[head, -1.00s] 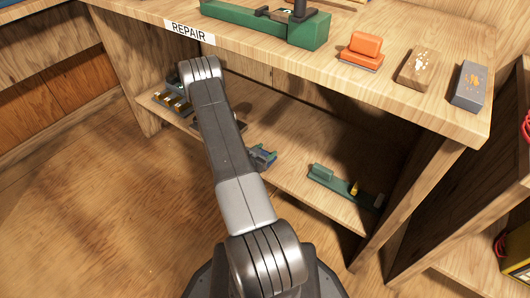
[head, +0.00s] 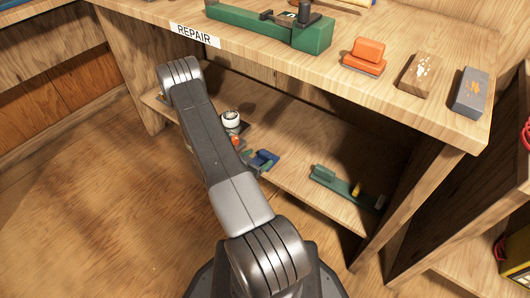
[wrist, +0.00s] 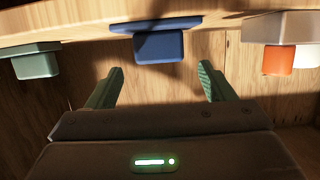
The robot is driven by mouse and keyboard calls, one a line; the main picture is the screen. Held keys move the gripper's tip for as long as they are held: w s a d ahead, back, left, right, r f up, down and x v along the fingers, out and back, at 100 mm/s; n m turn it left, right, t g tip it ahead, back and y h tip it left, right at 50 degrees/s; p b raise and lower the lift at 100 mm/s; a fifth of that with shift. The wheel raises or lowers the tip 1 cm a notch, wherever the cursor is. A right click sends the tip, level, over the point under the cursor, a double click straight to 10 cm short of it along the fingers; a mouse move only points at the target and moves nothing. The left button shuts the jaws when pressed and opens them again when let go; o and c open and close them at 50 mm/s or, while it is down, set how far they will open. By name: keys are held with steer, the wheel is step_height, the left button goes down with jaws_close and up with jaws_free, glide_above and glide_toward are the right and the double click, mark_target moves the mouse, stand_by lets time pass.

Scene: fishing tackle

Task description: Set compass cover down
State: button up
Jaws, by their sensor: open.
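A blue block on a wider, flat blue base stands on the lower shelf; it may be the compass cover (wrist: 160,46), though I cannot be sure. It also shows in the head view (head: 266,158), just right of my arm. In the wrist view, where the shelf appears upside down, the block lies between the lines of my two fingers and just beyond their tips. My gripper (wrist: 161,68) is open, with nothing between its greenish fingers. In the head view my arm hides most of the gripper.
The lower shelf (head: 300,166) also holds a white round item (head: 231,119) with orange beside it, and a green piece (head: 340,185) to the right. The workbench top (head: 440,115) overhangs the shelf. A bench side panel (head: 405,190) closes off the right.

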steer(key=v, duration=0.5)
steer(key=shift+p, duration=0.3)
